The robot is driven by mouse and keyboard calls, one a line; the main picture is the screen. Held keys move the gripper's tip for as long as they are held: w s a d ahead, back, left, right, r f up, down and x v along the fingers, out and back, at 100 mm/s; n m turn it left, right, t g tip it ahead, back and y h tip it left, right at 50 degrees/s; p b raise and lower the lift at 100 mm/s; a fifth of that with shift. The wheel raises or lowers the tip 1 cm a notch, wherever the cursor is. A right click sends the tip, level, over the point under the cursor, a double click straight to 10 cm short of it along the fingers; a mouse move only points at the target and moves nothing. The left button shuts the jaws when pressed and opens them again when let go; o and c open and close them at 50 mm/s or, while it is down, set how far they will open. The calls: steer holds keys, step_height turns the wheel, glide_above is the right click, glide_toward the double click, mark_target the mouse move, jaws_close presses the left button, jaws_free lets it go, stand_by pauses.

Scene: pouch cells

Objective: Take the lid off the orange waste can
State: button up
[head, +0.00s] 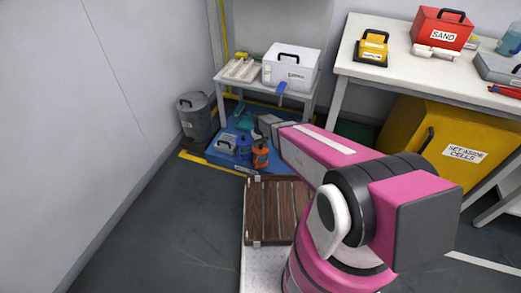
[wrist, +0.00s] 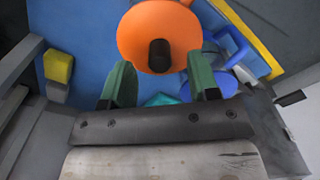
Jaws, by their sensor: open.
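The orange waste can (head: 261,157) stands on the blue floor mat (head: 222,158) in the head view, partly behind my arm's end. In the wrist view its round orange lid (wrist: 135,38) is seen from above, with a dark knob (wrist: 159,55) on it. My gripper (wrist: 159,66) is open, with one green finger on each side of the knob and a gap to each. Whether the fingertips are down at knob height I cannot tell. In the head view my gripper (head: 258,126) is small and partly hidden at the can.
Blue containers (head: 243,146) stand close beside the can. A grey lidded bin (head: 195,117) stands at the left wall. A small table (head: 228,82) with a white case (head: 291,67) is behind. A yellow cabinet (head: 430,125) is at right. Floor at left is clear.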

step_height(320, 180, down, 2)
steer(key=shift+f, duration=0.25)
steer(key=shift+c, duration=0.3)
steer(key=c, duration=0.9)
steer(key=shift+r, duration=0.1)
steer(key=shift+c, duration=0.2)
